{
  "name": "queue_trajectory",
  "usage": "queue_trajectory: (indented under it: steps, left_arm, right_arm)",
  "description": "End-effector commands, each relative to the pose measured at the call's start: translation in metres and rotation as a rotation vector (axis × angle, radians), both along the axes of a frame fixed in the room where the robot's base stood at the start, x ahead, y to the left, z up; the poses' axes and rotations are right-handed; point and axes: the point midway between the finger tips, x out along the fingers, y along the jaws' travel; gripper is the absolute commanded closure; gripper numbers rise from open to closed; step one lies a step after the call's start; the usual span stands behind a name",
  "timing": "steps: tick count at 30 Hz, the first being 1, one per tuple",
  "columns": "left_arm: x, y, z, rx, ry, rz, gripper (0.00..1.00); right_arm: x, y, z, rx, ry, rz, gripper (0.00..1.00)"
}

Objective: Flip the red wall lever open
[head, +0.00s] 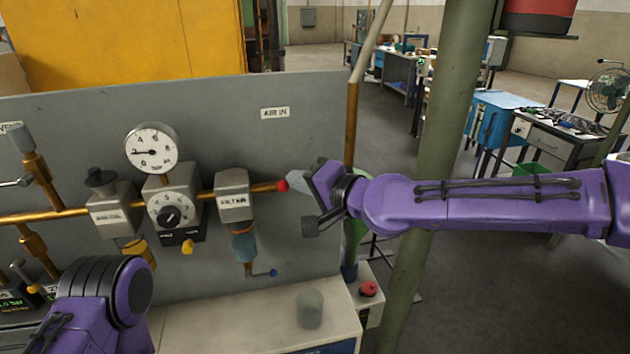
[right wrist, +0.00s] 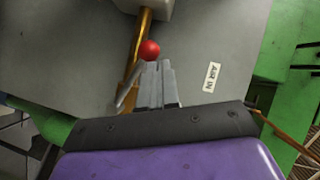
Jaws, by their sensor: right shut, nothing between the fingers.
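The red ball-shaped knob of the lever (head: 282,185) shows in front of the grey panel, at the right end of the copper pipe line under the AIR IN label. It also shows in the right wrist view (right wrist: 149,50), just beyond my fingertips. My right gripper (head: 296,183) is shut and empty, its fingertips right at the knob. I cannot tell whether they touch it. The lever's arm is not clearly seen behind the fingers. My left arm shows at the lower left of the head view, but its gripper is out of view.
Left of the knob, the panel (head: 310,120) carries the filter (head: 233,195), a regulator (head: 174,205) and a round gauge (head: 152,148). A pale ledge (head: 240,325) lies below. A green post (head: 430,150) stands close to my right arm. Workbenches stand farther back.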

Motion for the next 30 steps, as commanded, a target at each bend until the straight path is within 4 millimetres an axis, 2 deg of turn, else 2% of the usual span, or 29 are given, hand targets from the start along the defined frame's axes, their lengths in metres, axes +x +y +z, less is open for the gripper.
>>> queue_trajectory:
  steps: [12,30]
  left_arm:
    - [0.0,0.0,-0.011,0.0,0.0,0.0,1.0]
    - [0.0,0.0,-0.014,0.0,0.0,0.0,1.0]
  right_arm:
    - [-0.002,0.008,-0.019,-0.002,0.007,-0.004,1.0]
    - [-0.003,0.011,-0.026,-0.006,0.01,-0.001,1.0]
